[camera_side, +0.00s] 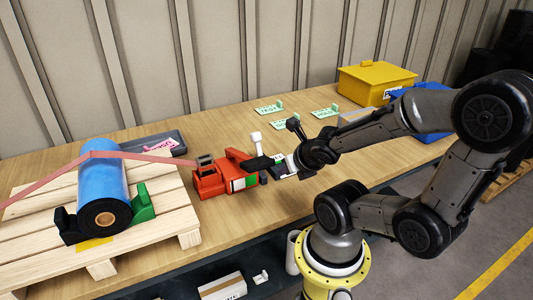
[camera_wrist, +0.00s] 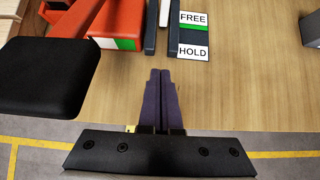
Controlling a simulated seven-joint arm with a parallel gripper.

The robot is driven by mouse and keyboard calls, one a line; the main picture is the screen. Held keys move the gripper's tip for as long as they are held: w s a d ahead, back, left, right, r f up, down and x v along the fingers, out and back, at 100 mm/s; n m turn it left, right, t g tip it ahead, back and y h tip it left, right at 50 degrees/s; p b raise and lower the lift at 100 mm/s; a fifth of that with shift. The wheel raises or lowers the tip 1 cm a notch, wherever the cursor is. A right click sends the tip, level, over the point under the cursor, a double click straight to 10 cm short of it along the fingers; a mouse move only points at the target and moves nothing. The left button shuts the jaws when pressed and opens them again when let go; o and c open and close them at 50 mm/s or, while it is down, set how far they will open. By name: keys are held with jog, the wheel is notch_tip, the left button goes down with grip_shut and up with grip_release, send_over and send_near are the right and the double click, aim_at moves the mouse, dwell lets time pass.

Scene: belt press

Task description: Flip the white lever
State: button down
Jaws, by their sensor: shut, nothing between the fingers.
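The white lever (camera_side: 256,139) stands upright at the right end of the red belt press (camera_side: 222,174) in the side view. A label reading FREE and HOLD (camera_wrist: 194,35) lies ahead and right of the fingertips, and part of the red press (camera_wrist: 110,15) shows ahead-left.
A blue roll (camera_side: 103,185) lies on a wooden pallet (camera_side: 168,222) at the left, with a pink belt running over it. Several green cards lie at the back, near a yellow box (camera_side: 374,86). A large black block (camera_wrist: 42,75) fills the wrist view's left.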

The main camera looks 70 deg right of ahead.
jog(key=s+a+r+m, duration=0.2)
jog(key=r+m, duration=0.2)
jog(key=r, duration=0.1)
jog(key=s+a+r+m, duration=0.2)
jog(key=r+m, duration=0.1)
jog(key=r, duration=0.2)
jog(key=w+a+m+y, duration=0.1)
jog(key=m, duration=0.2)
jog(key=w+a+m+y, duration=0.1)
jog(key=a+m, duration=0.1)
jog(key=m, duration=0.1)
jog(key=w+a+r+m+y, duration=0.1)
jog(key=m, duration=0.3)
jog(key=shift+w+a, duration=0.1)
jog(key=shift+a, duration=0.15)
jog(key=w+a+r+m+y, duration=0.1)
jog(key=a+m, duration=0.4)
jog(key=m, duration=0.5)
jog(key=shift+w+a+r+g+y, duration=0.25)
jog(key=shift+w+r+g+y, duration=0.15)
jog(key=shift+r+y, duration=0.65)
